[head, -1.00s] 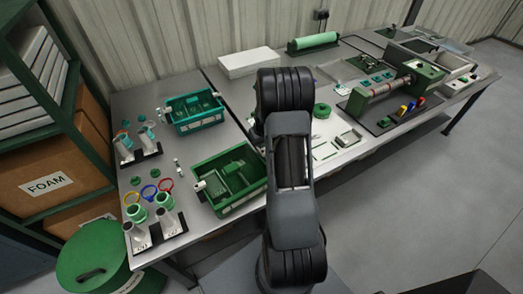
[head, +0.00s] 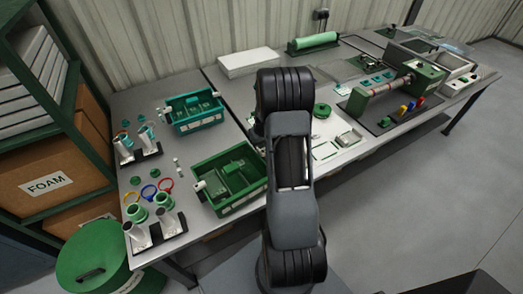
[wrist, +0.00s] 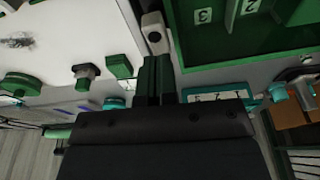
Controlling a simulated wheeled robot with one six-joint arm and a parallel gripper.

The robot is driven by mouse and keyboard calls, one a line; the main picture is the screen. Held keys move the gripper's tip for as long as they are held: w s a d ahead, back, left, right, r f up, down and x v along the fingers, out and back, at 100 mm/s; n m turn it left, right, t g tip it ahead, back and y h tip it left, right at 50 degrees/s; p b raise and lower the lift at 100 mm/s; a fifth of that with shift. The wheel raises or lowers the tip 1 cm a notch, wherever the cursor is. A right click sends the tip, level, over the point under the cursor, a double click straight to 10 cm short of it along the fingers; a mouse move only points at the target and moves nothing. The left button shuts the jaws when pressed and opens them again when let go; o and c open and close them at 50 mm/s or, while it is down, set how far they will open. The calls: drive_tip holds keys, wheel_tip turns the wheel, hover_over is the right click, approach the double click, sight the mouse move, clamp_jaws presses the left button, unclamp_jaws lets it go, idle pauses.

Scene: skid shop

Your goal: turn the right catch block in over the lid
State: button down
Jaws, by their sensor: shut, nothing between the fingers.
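My gripper (wrist: 156,78) is shut and empty in the wrist view. Its dark fingertips point at a pale block with a dark round spot (wrist: 153,28), beside the wall of a green tray (wrist: 215,62). The tips appear close to this block; I cannot tell whether they touch it. It may be the right catch block, but I cannot be sure. No lid can be clearly identified. In the head view the green tray (head: 232,206) stands on the bench, with a white block (head: 199,186) at its left end. My arm hides the gripper and the tray's right end there.
A teal tray (head: 182,129) stands farther back. Cups on stands (head: 165,222) and coloured rings line the bench's left side. A white board (wrist: 60,35) with a green cube (wrist: 119,66) and a dark block (wrist: 87,73) lies left of the fingers. A roller device (head: 380,88) stands right.

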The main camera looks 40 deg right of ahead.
drive_tip(key=shift+f+b, duration=0.65)
drive_tip(key=shift+f, duration=0.05)
drive_tip(key=shift+r, duration=0.25)
drive_tip(key=shift+d, duration=0.2)
idle(0.4)
drive_tip(key=shift+w+d+b, duration=0.25)
drive_tip(key=shift+d+b, duration=0.1)
drive_tip(key=shift+d, duration=0.8)
drive_tip(key=shift+f, duration=0.1)
drive_tip(key=shift+f+b, duration=0.7)
drive_tip(key=shift+b, duration=0.1)
